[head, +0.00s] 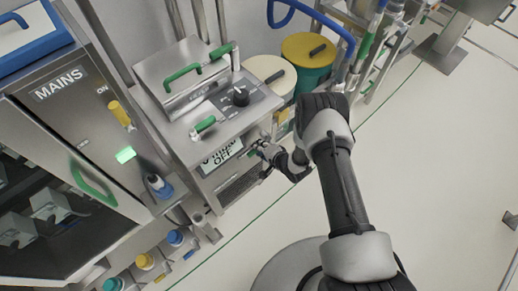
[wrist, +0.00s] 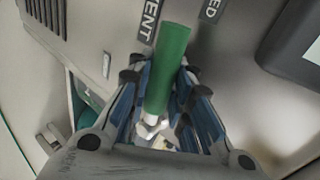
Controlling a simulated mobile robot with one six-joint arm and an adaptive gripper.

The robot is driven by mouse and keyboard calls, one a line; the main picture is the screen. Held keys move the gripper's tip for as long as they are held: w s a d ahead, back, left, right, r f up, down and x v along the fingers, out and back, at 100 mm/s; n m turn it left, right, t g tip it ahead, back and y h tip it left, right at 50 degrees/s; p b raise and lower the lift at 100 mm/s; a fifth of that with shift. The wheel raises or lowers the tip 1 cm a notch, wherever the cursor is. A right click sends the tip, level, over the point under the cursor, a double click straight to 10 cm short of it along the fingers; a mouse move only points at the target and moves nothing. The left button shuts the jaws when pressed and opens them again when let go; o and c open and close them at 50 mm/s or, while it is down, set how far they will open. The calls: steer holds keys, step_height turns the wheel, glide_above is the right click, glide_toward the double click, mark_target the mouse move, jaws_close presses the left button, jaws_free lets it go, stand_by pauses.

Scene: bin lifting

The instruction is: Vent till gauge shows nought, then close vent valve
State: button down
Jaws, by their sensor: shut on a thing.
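My gripper (wrist: 158,76) is shut around a green lever (wrist: 171,55) with a pale metal stem, the vent valve handle. A label beside its tip shows the letters "ENT" (wrist: 149,20), and another ending in "ED" (wrist: 212,10) is to the right. In the head view my gripper (head: 263,150) is at the front of the steel unit, hiding most of this lever. The display (head: 222,157) left of it reads "OFF" on its lower line. Its upper line is partly cut off and seems to start with 0. In the wrist view only the display's edge (wrist: 312,48) shows.
The unit's top carries a lid with a green handle (head: 183,72), a black knob (head: 240,95) and another green lever (head: 205,124). A "MAINS" cabinet (head: 63,88) stands left. Cream (head: 270,70) and yellow-lidded (head: 308,48) drums stand behind.

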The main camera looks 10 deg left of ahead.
steer(key=shift+r+g, duration=0.15)
steer(key=shift+g, duration=0.15)
steer(key=shift+r+m+y, duration=0.1)
steer(key=shift+m+y, duration=0.2)
steer(key=c, duration=1.7)
jaws_free()
steer(key=v, duration=1.2)
steer(key=shift+r, duration=0.1)
